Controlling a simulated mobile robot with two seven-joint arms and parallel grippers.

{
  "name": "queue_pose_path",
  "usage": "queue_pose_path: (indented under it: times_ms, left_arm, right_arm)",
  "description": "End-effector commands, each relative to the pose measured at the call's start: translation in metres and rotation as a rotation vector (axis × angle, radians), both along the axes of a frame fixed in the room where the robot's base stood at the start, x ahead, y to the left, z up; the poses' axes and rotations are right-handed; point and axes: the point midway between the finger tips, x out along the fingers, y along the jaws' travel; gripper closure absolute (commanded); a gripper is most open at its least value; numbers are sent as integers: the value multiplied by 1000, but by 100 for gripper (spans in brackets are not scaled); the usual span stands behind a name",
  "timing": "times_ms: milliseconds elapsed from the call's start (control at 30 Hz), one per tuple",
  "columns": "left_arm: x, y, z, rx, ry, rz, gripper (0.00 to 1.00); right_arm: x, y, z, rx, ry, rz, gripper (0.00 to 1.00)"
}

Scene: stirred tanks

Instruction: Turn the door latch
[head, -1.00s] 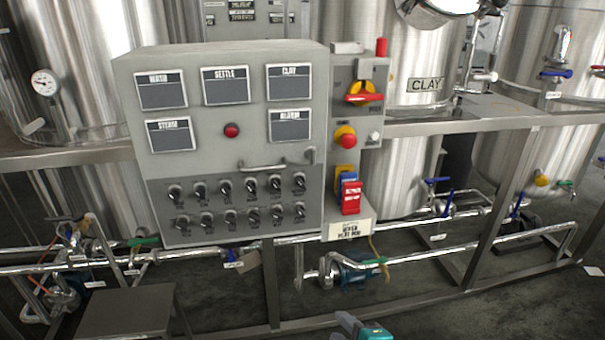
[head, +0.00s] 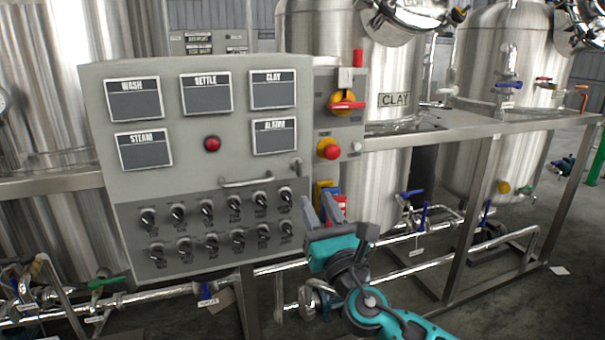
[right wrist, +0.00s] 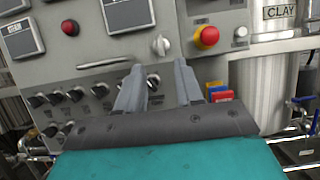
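The door latch (head: 296,168) is a small grey knob at the right edge of the grey control cabinet door (head: 200,140), right of the bar handle (head: 247,182). In the right wrist view the latch (right wrist: 161,45) stands upright just beyond the gap between the fingertips. My right gripper (head: 322,205) is below and right of the latch in the head view, with its fingers pointing up towards the cabinet. In the right wrist view its two grey fingers (right wrist: 158,75) are apart with nothing between them. My left gripper is not in view.
A red emergency button (head: 328,149), a red-yellow rotary switch (head: 346,103) and a small white button (head: 356,147) sit right of the latch. Rows of black knobs (head: 206,214) lie below the handle. Steel tanks (head: 497,100) and a frame stand to the right.

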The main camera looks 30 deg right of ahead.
Motion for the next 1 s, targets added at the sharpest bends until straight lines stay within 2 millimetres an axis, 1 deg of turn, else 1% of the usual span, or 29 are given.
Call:
queue_pose_path:
  times_ms: [33,300,500,667,933,1000]
  left_arm:
    - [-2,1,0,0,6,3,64]
    - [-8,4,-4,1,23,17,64]
    - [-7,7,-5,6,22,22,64]
    - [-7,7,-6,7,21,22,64]
    - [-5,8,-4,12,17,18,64]
    - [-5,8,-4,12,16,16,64]
  right_arm:
    - [9,-3,7,-1,-4,-1,64]
    - [51,-13,23,1,-2,-1,64]
    - [71,-17,30,2,-1,0,64]
    - [77,-19,32,3,1,1,64]
    - [78,-19,32,3,1,1,64]
    - [78,-19,32,3,1,1,71]
